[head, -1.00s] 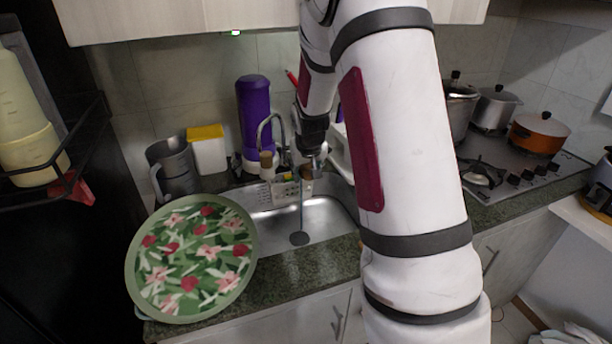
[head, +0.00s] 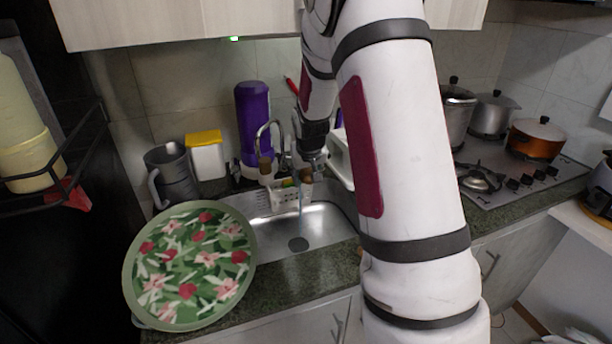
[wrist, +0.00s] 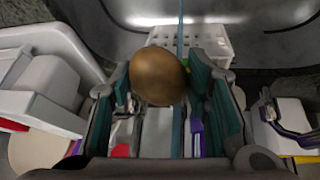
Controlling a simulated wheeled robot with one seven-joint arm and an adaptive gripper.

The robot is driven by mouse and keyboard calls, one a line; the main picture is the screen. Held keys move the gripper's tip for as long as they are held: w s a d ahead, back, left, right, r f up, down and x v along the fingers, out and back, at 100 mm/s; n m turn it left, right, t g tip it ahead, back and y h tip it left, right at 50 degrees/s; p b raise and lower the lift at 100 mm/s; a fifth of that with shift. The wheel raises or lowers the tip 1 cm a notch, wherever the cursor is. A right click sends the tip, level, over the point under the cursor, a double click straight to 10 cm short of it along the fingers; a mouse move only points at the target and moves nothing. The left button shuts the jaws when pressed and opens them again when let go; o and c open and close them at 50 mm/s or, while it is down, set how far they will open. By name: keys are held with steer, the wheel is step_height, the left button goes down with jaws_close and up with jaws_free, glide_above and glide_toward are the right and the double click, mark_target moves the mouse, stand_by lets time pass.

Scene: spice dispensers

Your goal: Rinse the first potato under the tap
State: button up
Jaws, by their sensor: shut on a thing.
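A brown potato (wrist: 158,76) sits between the teal-padded fingers of my gripper (wrist: 163,92) in the wrist view. In the head view, my gripper (head: 312,165) is shut on the potato (head: 305,174) above the sink, pointing down. The curved metal tap (head: 268,126) stands behind the sink, left of my gripper. A thin bluish stream of water (head: 300,203) shows just below the potato in the head view. It also shows as a blue line (wrist: 180,38) beside the potato's upper right in the wrist view. I cannot tell exactly where the water touches the potato.
The steel sink (head: 335,222) is open below, with a drain (head: 298,244). A white perforated basket (head: 283,202) sits at its back. A large floral tray (head: 190,265) is on the left counter. A purple bottle (head: 252,120) and grey jug (head: 172,175) stand behind. Pots (head: 535,138) are right.

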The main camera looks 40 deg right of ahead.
steer(key=shift+s+d, duration=0.25)
steer(key=shift+d, duration=0.1)
steer(key=shift+w+a, duration=0.15)
steer(key=shift+w+a, duration=0.2)
steer(key=shift+a, duration=0.15)
steer(key=shift+s+d, duration=0.15)
steer(key=shift+d, duration=0.05)
steer(key=shift+s+d, duration=0.2)
steer(key=shift+d, duration=0.1)
stand_by(0.3)
